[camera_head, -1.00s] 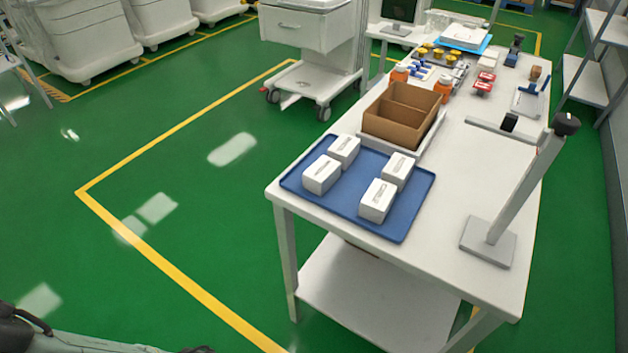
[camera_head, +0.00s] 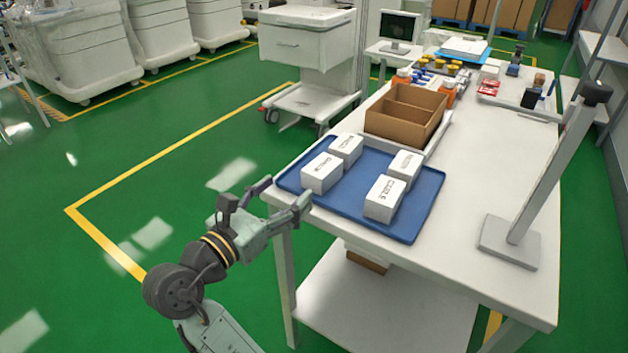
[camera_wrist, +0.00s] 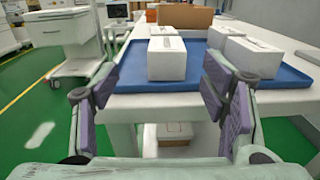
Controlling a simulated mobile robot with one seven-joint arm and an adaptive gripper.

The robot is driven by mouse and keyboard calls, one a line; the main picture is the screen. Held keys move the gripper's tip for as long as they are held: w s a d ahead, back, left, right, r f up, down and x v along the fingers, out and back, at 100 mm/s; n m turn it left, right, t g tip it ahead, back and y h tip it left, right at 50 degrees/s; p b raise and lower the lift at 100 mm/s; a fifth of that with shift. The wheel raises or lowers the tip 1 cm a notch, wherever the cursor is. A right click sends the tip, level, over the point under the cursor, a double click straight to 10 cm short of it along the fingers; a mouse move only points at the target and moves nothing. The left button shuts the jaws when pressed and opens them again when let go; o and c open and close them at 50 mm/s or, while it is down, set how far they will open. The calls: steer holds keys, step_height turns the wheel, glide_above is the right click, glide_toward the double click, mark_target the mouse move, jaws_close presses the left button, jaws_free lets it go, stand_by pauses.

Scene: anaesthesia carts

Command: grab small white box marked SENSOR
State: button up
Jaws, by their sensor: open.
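Several small white boxes stand on a blue tray (camera_head: 408,222). The near-right box (camera_head: 384,199) reads CABLE. The near-left box (camera_head: 322,173), far-left box (camera_head: 346,148) and far-right box (camera_head: 404,165) have dark lettering too small to read surely, so I cannot tell which is marked SENSOR. My gripper (camera_head: 286,193) is open and empty at the table's left front corner, just short of the tray. In the wrist view the near-left box (camera_wrist: 167,62) shows beyond and between my open fingers (camera_wrist: 160,92), apart from them.
The white table (camera_head: 455,262) carries a brown divided carton (camera_head: 405,116) behind the tray and a grey post stand (camera_head: 508,243) at right. Bottles and small items lie farther back. A lower shelf (camera_head: 350,310) holds a brown box. Green floor is clear at left.

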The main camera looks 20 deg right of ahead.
mark_target(310, 175)
steer(key=x, duration=0.6)
steer(key=shift+s+d+p, duration=0.1)
steer(key=shift+s+p, duration=0.15)
steer(key=shift+p, duration=0.1)
steer(key=p+x, duration=0.1)
steer(key=x, duration=0.4)
steer(key=shift+s+d+f, duration=0.15)
steer(key=shift+s, duration=0.05)
steer(key=shift+c, duration=0.2)
steer(key=c, duration=1.3)
